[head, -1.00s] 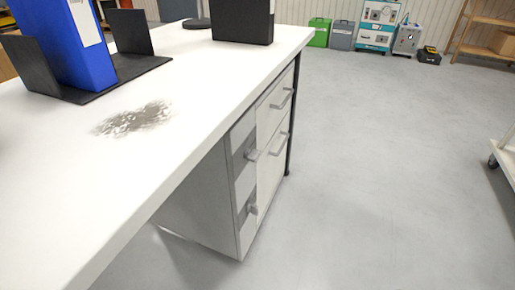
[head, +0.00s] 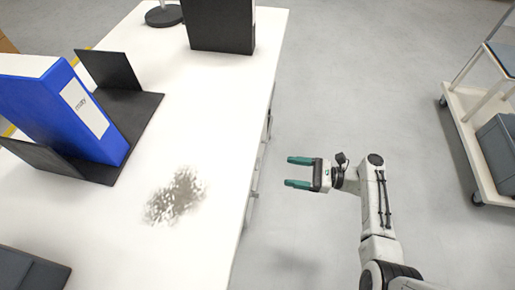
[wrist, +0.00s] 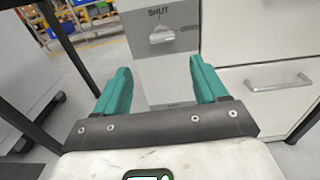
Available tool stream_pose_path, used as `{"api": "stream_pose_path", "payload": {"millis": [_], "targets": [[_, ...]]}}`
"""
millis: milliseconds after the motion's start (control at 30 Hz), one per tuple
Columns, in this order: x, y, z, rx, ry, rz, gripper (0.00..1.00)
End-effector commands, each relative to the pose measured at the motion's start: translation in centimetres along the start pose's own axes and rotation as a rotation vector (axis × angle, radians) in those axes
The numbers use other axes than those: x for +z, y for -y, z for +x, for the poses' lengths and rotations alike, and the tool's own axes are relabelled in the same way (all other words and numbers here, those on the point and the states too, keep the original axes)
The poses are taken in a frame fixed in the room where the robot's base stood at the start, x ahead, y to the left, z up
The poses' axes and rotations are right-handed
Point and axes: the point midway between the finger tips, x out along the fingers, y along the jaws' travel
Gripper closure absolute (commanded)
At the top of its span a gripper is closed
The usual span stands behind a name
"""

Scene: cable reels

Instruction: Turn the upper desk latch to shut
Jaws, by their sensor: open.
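The upper desk latch (wrist: 162,36) is a small light-grey handle on a grey plate, with the word SHUT printed above it. In the wrist view it sits at the top, beyond and between my fingertips; its handle looks roughly crosswise. Part of a second label (wrist: 180,104) shows lower down, too small to read. My gripper (head: 298,172) has green fingers, spread and empty, and points left at the desk's side in the head view. It also shows in the wrist view (wrist: 162,88), apart from the latch. The desktop mostly hides the desk front in the head view.
A drawer with a bar handle (wrist: 278,83) is right of the latch. The white desktop (head: 215,120) carries a blue binder (head: 75,110) in a black stand and a black box (head: 222,25). A trolley (head: 475,130) stands at right. Floor between is clear.

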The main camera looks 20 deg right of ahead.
Motion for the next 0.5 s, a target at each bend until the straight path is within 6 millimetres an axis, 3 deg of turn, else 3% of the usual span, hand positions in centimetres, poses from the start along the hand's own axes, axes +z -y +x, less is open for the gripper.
{"api": "stream_pose_path", "payload": {"millis": [167,500], "targets": [[0.3,0.3,1.0,-0.009,0.017,0.020,0.28],[0.3,0.2,7.0,-0.004,0.015,0.016,0.28]]}}
